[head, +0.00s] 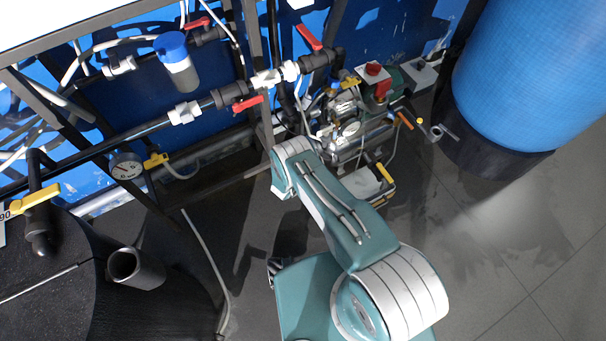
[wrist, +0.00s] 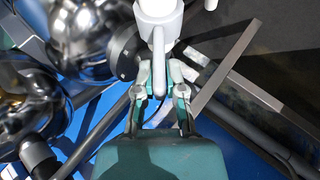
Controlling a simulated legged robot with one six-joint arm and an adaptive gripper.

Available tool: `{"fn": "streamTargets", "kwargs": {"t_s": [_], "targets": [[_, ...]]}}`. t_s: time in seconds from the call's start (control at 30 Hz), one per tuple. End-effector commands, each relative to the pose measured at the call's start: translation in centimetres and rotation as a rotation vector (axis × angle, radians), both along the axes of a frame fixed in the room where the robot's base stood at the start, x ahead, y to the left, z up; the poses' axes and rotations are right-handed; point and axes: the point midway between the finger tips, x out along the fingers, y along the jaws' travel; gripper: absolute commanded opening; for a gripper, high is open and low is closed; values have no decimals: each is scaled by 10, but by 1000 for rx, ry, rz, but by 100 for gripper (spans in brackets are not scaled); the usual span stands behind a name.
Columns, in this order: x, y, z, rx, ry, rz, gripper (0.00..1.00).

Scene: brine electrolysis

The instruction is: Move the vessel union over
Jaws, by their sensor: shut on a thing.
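In the wrist view my gripper (wrist: 159,80) is shut on a slim, pale handle-like part of a white fitting. This white fitting (wrist: 158,12) sits just beyond the fingertips at the top edge of the view and is partly cut off. It looks like the vessel union, but its label or full shape cannot be seen. In the head view my gripper and whatever it holds are hidden behind my teal and white arm, which reaches toward the pump area.
White unions (head: 185,112) and red-handled valves (head: 310,37) sit on the pipework. A pump set (head: 350,125) stands beyond my arm. A blue tank (head: 530,70) is at right, a dark vessel (head: 60,290) at lower left. Shiny metal bulbs (wrist: 85,30) crowd the wrist view's left.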

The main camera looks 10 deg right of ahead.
Motion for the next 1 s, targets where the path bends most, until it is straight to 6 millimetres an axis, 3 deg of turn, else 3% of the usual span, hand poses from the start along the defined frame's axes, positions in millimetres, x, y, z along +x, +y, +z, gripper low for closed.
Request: {"fn": "streamTargets", "kwargs": {"t_s": [0.17,0.2,0.23,0.67,1.0], "targets": [[-3,2,-2,2,8,5,0],[-3,2,-2,2,9,6,18],[-3,2,-2,2,9,6,29],[-4,5,3,2,5,5,29],[-32,29,39,0,5,7,29]]}}
